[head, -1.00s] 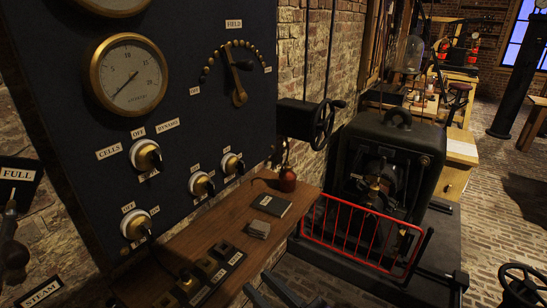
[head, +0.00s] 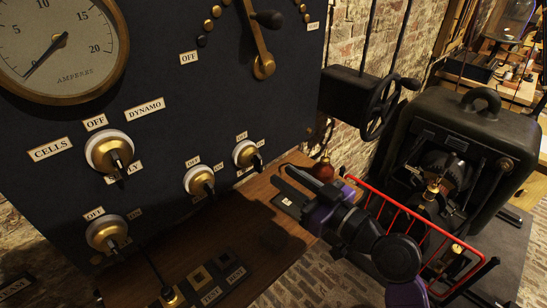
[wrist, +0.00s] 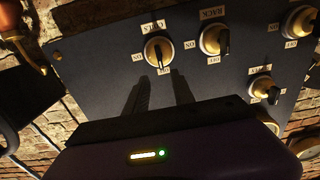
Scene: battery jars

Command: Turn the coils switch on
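The coils switch (head: 247,154) is the rightmost of the lower round knobs on the dark panel. It has a white and brass collar and a dark handle. In the wrist view, which is upside down, the coils switch (wrist: 158,51) has its COILS label above it, ON at its left and OFF below. Its handle seems to point toward OFF. My gripper (head: 282,174) is open and empty, just right of and below the switch in the head view. In the wrist view its two fingers (wrist: 159,78) are apart and point at the switch, without visible contact.
The rack switch (head: 199,180) sits close beside the coils switch, with the supply switch (head: 109,151) farther left. A wooden shelf (head: 215,240) juts out below the panel. A red guard rail (head: 420,225) and a dark machine (head: 465,150) stand at the right.

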